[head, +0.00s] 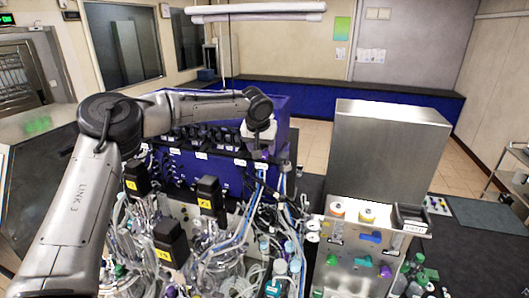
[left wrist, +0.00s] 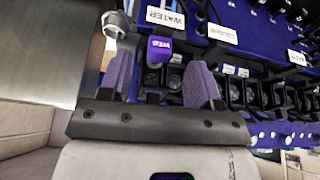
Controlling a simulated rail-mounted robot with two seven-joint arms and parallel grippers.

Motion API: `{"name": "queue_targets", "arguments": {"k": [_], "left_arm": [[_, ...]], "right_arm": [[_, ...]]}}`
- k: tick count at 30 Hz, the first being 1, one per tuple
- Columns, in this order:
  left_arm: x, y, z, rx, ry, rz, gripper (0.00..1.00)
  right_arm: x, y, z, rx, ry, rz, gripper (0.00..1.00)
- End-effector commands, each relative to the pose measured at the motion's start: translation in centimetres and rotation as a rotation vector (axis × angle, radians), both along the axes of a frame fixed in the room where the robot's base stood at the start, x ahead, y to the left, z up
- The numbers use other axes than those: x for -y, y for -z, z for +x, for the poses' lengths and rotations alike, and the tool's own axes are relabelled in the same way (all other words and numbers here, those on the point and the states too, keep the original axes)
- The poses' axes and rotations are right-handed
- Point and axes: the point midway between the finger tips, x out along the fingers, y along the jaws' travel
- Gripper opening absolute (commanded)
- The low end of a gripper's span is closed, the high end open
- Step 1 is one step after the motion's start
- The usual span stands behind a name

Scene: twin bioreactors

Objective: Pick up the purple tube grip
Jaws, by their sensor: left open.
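The purple tube grip (left wrist: 160,49) is a small block with a white label, seen in the left wrist view in front of the dark blue bioreactor panel. My left gripper (left wrist: 159,68) is open, with its two purple-grey fingers pointing at the panel. The grip appears in the gap between the fingertips, nearer the left finger. I cannot tell whether it is between the fingers or just beyond them. In the head view my left gripper (head: 260,148) hangs at the right end of the blue unit (head: 205,172), and the grip cannot be made out there.
A steel cabinet (head: 385,160) stands right of the gripper; a steel surface (left wrist: 42,50) fills the left of the wrist view. Black fittings (left wrist: 245,92) and white labels line the panel. Tubing, bottles and black boxes (head: 170,242) crowd the front.

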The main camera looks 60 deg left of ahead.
Motion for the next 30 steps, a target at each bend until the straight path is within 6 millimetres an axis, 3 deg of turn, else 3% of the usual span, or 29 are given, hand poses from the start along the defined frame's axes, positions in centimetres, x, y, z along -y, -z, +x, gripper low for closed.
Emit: {"name": "queue_targets", "arguments": {"k": [2, 8, 17, 30], "left_arm": [[-0.2, 0.6, 0.2, -0.005, 0.001, 0.0, 0.57], [-0.7, 2.6, 0.7, -0.002, 0.001, 0.002, 0.57], [-0.8, 3.0, 0.8, 0.001, 0.001, 0.002, 0.57], [-0.7, 2.9, 0.8, 0.001, 0.002, 0.002, 0.17]], "right_arm": [[0.0, -1.3, 0.0, 0.0, 0.001, 0.001, 0.43], [0.0, -1.8, 0.0, 0.001, 0.001, 0.001, 0.43], [0.1, -1.8, 0.0, 0.0, -0.002, -0.003, 0.43], [0.3, -1.8, 0.0, -0.001, -0.006, -0.01, 0.43]]}}
